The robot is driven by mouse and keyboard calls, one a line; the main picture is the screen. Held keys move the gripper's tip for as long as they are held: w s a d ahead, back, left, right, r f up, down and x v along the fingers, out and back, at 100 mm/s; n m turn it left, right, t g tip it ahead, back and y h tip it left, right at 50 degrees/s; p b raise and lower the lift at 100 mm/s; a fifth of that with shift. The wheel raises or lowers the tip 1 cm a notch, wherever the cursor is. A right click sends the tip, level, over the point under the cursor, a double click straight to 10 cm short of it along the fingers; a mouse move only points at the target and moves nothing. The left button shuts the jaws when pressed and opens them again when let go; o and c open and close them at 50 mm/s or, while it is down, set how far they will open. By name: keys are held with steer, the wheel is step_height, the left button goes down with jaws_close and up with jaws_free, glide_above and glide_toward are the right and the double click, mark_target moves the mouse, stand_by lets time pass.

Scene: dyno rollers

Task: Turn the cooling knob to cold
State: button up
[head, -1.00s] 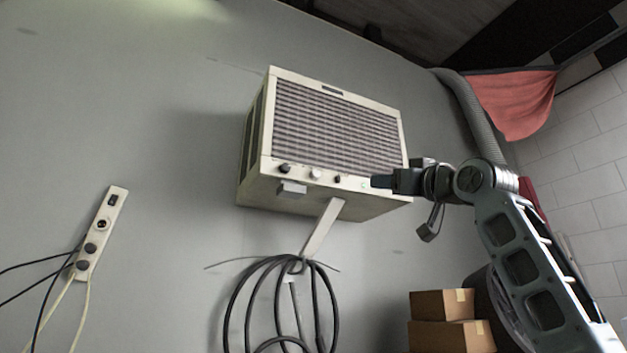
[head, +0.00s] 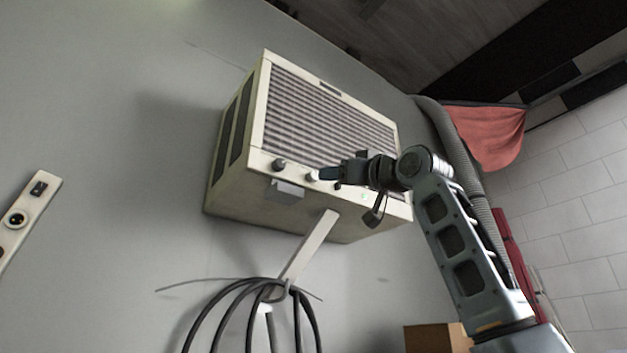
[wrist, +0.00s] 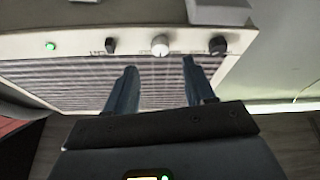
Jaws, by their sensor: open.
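The wall-mounted cooling unit (head: 325,118) is cream with a louvred front and a control strip along its lower edge. The strip carries a black knob (head: 279,164), a white knob (head: 312,175) and a smaller black control (head: 337,186). In the wrist view the white knob (wrist: 160,45) is beyond my fingertips, between them sideways; the black knob (wrist: 217,45) is right and the small black control (wrist: 110,45) left. My gripper (wrist: 159,64) is open and empty. In the head view my gripper (head: 324,173) is beside the white knob; contact cannot be told. The labels are unreadable.
A grey box (head: 285,190) juts out under the unit's left side. A bracket (head: 307,247) and coiled black cable (head: 245,315) hang below. A socket strip (head: 30,215) is at left. A hose (head: 450,140) and red cloth (head: 490,133) are at right.

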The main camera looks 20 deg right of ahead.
mark_target(316, 176)
steer(key=p+x, duration=0.2)
steer(key=x, duration=0.5)
steer(key=shift+p, duration=0.35)
jaws_close()
